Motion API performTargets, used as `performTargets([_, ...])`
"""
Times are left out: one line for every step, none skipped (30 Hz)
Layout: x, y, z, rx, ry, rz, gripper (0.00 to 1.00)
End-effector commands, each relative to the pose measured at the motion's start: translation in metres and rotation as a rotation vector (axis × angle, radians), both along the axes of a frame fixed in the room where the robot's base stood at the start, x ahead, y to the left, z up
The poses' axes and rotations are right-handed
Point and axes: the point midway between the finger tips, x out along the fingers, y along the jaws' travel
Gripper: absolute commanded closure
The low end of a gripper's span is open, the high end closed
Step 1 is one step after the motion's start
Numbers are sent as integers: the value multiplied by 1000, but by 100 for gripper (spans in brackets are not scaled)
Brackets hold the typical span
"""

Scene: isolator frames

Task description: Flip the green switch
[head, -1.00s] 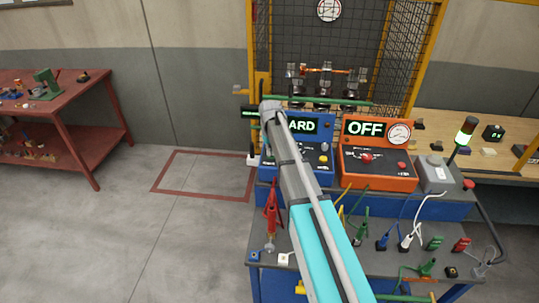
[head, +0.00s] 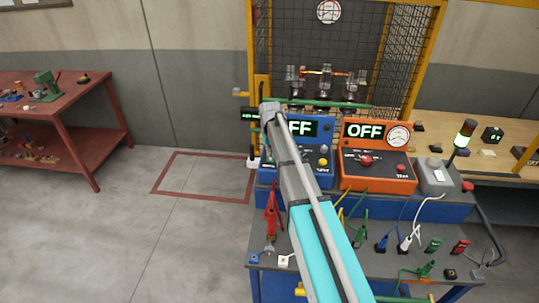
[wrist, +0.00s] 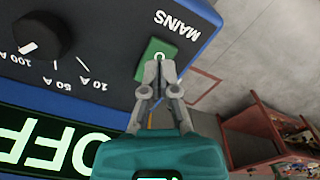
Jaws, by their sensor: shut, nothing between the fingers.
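The green switch (wrist: 153,57), a rocker under the label MAINS with a white ring mark, sits on the blue box's dark front panel in the wrist view. My gripper (wrist: 158,60) is shut and empty, its fingertips over the lower part of the switch; whether they touch it I cannot tell. In the head view my arm hides the switch and the left part of the blue box (head: 325,181). The blue box's display (head: 303,129) shows letters ending in FF.
An orange box (head: 377,181) with an OFF display stands right of the blue one. A grey box (head: 434,177) and a signal lamp (head: 465,133) are further right. Coloured plugs and cables lie on the bench in front. A mesh cage (head: 395,60) stands behind.

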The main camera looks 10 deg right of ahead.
Motion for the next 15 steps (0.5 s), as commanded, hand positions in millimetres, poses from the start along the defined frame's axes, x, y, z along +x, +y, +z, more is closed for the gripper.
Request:
performTargets([0,0,6,0,0,0,100])
performTargets([0,0,8,0,0,0,100])
performTargets([0,0,10,0,0,0,100])
performTargets([0,0,12,0,0,0,100])
performTargets([0,0,14,0,0,0,100])
performTargets([0,0,16,0,0,0,100])
performTargets([0,0,17,0,0,0,100])
performTargets([0,0,19,0,0,0,100])
performTargets([0,0,21,0,0,0,100])
performTargets([0,0,23,0,0,0,100])
performTargets([0,0,25,0,0,0,100])
performTargets([0,0,27,0,0,0,100])
performTargets([0,0,29,0,0,0,100])
performTargets([0,0,30,0,0,0,100])
performTargets([0,0,33,0,0,0,100])
